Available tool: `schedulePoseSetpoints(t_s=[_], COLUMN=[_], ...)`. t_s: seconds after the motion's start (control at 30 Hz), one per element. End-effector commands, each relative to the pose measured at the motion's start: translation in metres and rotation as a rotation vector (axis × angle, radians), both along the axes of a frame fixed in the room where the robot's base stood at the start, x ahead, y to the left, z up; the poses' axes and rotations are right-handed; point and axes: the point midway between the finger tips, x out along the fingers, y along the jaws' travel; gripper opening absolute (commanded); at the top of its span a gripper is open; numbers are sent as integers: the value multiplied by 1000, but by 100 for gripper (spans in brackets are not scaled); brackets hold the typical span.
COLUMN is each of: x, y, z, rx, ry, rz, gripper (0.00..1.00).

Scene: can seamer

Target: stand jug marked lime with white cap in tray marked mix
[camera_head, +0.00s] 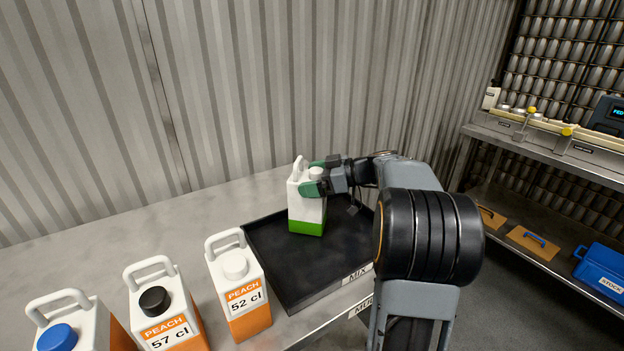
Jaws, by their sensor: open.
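A white jug (299,207) with a green lower band and a white cap stands upright on the black tray marked MIX (292,283), towards the tray's back left part. Its front text is not readable from here. My gripper (314,178) is at the top of the jug, with its green fingertips on either side of the neck and cap. The fingers are open; whether they touch the jug cannot be told. Part of the jug's upper right side is hidden by the gripper.
Three white jugs marked PEACH in orange stand left of the tray: one with a white cap (236,266), one with a black cap (155,300), one with a blue cap (58,338). A corrugated wall (240,90) is behind. Shelving (560,155) stands at right.

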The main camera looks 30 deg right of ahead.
Motion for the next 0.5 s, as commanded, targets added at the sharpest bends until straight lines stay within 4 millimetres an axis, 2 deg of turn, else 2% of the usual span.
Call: schedulePoseSetpoints(t_s=[0.2, 0.5], x=[-2, -36], y=[-2, -47], z=[6, 21], rx=[0, -1], ry=[1, -1], rz=[-1, -5], gripper=[100, 100])
